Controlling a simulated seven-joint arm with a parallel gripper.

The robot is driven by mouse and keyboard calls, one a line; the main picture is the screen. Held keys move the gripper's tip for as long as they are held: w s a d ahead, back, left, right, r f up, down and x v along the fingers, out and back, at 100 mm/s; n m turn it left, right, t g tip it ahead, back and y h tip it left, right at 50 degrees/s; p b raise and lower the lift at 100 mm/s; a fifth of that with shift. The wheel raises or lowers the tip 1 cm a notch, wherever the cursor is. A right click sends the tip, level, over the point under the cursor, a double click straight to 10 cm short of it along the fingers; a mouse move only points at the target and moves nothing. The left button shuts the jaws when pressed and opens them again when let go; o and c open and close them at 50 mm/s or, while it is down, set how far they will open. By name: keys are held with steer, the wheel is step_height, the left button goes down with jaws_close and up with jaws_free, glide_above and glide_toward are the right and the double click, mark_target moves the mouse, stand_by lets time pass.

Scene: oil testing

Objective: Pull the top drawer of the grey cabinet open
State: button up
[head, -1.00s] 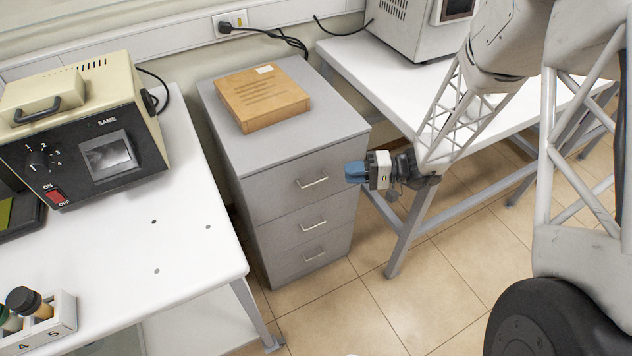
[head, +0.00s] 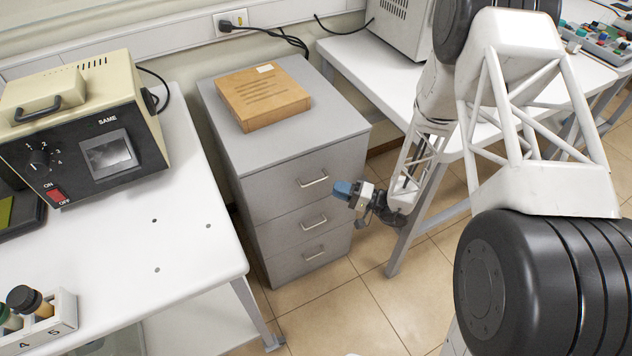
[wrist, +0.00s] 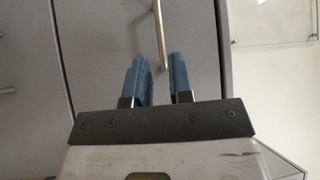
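The grey cabinet (head: 262,180) stands between two tables with its drawers shut. Its top drawer (head: 275,192) has a metal bar handle (head: 313,180). My gripper (head: 340,189), with blue fingers, is just right of and slightly below this handle in the head view. In the wrist view, the fingers (wrist: 158,58) are apart. The top drawer's handle (wrist: 159,35) runs upright in the picture, its lower end showing in the gap between the fingertips. I cannot tell whether the fingers reach around it or stop short; neither seems to press on it.
The two lower drawers have handles (head: 314,222) below. A wooden box (head: 262,97) lies on the cabinet. A white table (head: 190,245) with a tester (head: 85,130) is at the left; another table (head: 352,55) is behind my arm. Floor (head: 345,305) before the cabinet is clear.

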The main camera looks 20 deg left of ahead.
mark_target(316, 181)
steer(key=shift+a, duration=0.15)
steer(key=shift+a+r, duration=0.15)
steer(key=shift+a, duration=1.1)
steer(key=shift+a+r, duration=0.2)
steer(key=shift+a, duration=1)
steer(key=shift+a+r, duration=0.15)
steer(key=shift+a, duration=1.1)
jaws_close()
